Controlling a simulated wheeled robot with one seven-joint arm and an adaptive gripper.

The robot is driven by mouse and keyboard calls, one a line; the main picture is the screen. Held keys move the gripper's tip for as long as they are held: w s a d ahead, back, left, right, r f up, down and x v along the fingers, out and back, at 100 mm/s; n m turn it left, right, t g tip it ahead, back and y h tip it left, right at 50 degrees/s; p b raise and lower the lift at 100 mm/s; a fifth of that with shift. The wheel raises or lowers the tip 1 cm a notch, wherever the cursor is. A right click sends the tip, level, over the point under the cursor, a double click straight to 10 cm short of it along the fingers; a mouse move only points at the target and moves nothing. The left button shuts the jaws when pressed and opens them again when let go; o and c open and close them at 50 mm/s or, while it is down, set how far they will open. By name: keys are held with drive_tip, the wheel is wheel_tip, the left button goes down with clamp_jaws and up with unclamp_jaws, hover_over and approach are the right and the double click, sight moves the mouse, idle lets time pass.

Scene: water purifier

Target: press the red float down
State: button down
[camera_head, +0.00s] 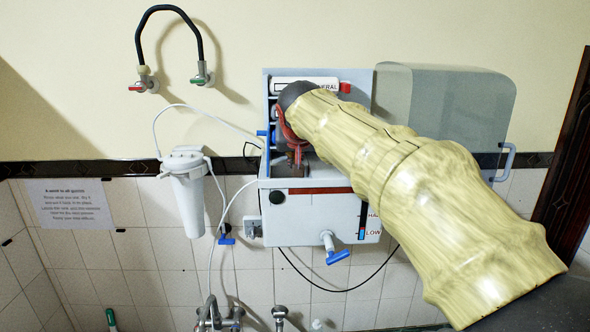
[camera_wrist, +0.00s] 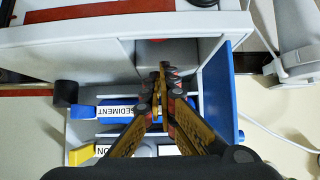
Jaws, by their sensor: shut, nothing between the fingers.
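The white purifier box (camera_head: 305,215) hangs on the wall with its top compartment open. My gripper (camera_head: 298,168) points down into the left part of this compartment. In the wrist view its fingers (camera_wrist: 163,78) are together and empty, close to the compartment's inner wall (camera_wrist: 190,55). I cannot tell whether the fingertips touch anything.
A sediment filter (camera_wrist: 118,112) lies beside the fingers, and a blue panel (camera_wrist: 218,95) stands close on their other side. The clear cover (camera_head: 450,105) is swung open to the right. A white filter housing (camera_head: 188,195) with tubes hangs on the left. A blue-handled tap (camera_head: 337,256) projects below.

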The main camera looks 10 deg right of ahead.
wheel_tip(320, 180, up, 5)
drive_tip(key=p, duration=0.3)
drive_tip(key=shift+r, duration=0.15)
drive_tip(key=s+f+n+g+y, duration=0.1)
drive_tip(key=s+f+g, duration=0.1)
drive_tip(key=s+f, duration=1)
drive_tip(key=s+f+g, duration=0.1)
drive_tip(key=s+f, duration=0.6)
drive_tip(key=s, duration=0.9)
drive_tip(key=s+f+n+g+y, duration=0.1)
drive_tip(key=s+f+g, duration=0.1)
drive_tip(key=s+f, duration=1)
wheel_tip(320, 180, down, 27)
drive_tip(key=s+b, duration=0.1)
drive_tip(key=b, duration=2.8)
drive_tip(key=shift+s, duration=0.25)
drive_tip(key=shift+d+r, duration=0.1)
